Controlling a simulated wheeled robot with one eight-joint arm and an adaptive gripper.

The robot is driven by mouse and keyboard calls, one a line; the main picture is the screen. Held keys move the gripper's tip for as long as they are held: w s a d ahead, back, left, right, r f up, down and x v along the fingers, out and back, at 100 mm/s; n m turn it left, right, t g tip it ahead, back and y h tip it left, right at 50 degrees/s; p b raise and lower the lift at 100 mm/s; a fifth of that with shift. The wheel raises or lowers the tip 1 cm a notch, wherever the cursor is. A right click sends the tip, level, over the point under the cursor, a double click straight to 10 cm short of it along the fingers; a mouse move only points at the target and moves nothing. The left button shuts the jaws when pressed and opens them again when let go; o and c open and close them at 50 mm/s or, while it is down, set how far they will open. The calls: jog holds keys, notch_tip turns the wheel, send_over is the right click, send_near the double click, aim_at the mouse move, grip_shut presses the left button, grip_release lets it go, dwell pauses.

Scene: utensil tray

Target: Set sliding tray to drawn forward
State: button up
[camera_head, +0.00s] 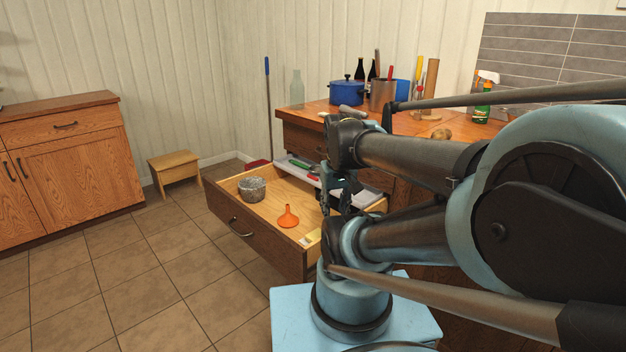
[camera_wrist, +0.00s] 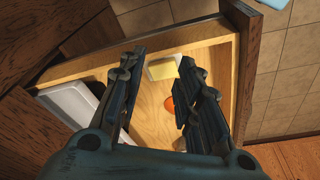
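The sliding tray (camera_head: 291,166) is a pale grey shallow tray lying across the back of the pulled-out wooden drawer (camera_head: 243,228), with small items in it. My arm hides part of the tray in the head view. In the wrist view, the tray (camera_wrist: 66,97) shows at the left, behind my left finger. My gripper (camera_head: 338,188) is above the drawer, close to the tray. In the wrist view, my gripper (camera_wrist: 160,66) has its two fingers spread apart with nothing held between them. I cannot tell whether a finger touches the tray.
The drawer's front part holds a grey round pot (camera_head: 252,189), an orange funnel (camera_head: 288,217) and a yellow block (camera_head: 310,238). The countertop (camera_head: 300,113) above the drawer carries bottles and a blue pot (camera_head: 346,93).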

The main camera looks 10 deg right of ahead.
jog(key=w+r+n, duration=0.2)
jog(key=w+r, duration=0.4)
jog(key=w, duration=0.1)
notch_tip(320, 180, up, 2)
jog(key=n+g, duration=0.2)
jog(key=n, duration=0.2)
send_over(312, 176)
notch_tip(312, 176, down, 16)
jog(key=shift+s+d+f, duration=0.1)
jog(key=shift+f, duration=0.1)
jog(key=shift+c, duration=0.6)
grip_shut()
